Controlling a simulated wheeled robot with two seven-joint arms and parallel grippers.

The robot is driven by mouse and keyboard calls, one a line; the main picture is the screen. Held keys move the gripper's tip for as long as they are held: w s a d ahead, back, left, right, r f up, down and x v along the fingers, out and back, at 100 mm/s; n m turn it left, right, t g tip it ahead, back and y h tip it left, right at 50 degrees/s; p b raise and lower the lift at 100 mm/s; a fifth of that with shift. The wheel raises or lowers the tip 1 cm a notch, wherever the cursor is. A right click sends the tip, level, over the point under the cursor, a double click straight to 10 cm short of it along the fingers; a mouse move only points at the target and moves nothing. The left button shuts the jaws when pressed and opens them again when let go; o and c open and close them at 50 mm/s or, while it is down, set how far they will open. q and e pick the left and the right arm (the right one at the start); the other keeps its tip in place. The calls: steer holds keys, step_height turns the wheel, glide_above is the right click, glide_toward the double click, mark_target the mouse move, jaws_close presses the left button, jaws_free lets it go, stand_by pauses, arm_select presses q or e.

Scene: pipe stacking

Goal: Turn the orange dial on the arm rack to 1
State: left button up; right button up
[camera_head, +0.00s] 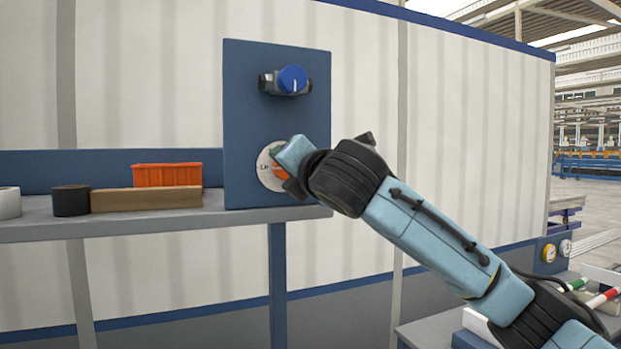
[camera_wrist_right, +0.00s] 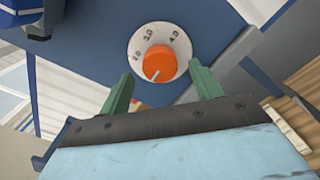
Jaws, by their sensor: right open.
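In the head view the scale plate (camera_head: 266,168) shows low on the blue panel (camera_head: 243,110), with the dial mostly hidden behind my right gripper (camera_head: 292,170). My right gripper also shows in the right wrist view (camera_wrist_right: 162,90); its two green fingers are open, one on each side below the dial, with nothing between them. I cannot tell whether they touch it. My left gripper is not in view.
A blue knob (camera_head: 293,79) on a dark valve body is higher on the panel. On the grey shelf (camera_head: 150,226) at left are an orange bin (camera_head: 167,176), a cardboard-coloured block (camera_head: 146,199), a black roll (camera_head: 71,200) and a white roll (camera_head: 9,203).

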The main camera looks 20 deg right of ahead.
steer(key=s+b, duration=0.3)
steer(key=s, duration=0.7)
steer(key=shift+s+d, duration=0.2)
steer(key=shift+s, duration=0.2)
